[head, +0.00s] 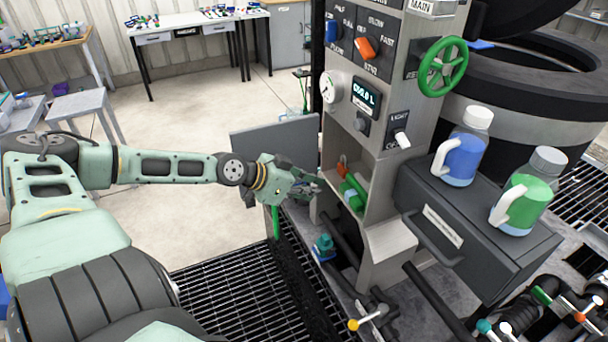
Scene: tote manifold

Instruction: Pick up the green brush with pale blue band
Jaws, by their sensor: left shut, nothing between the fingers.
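A green object (353,191), which looks like the brush, lies in the open niche of the grey control column. I cannot make out a pale blue band on it at this size. My left gripper (314,184) reaches in from the left and is just left of the niche, close to the green object. Its fingers look shut and empty. A thin bright green strip (275,222) shows just below my left wrist; I cannot tell what it belongs to. My right gripper is not in view.
A grey door panel (275,142) stands open behind my left gripper. The grey column (375,225) and dark drawer (470,225), with blue (461,160) and green (525,205) jugs on top, block the right. A teal-topped fitting (324,247) and pipes stand below. Floor grating (235,305) is clear.

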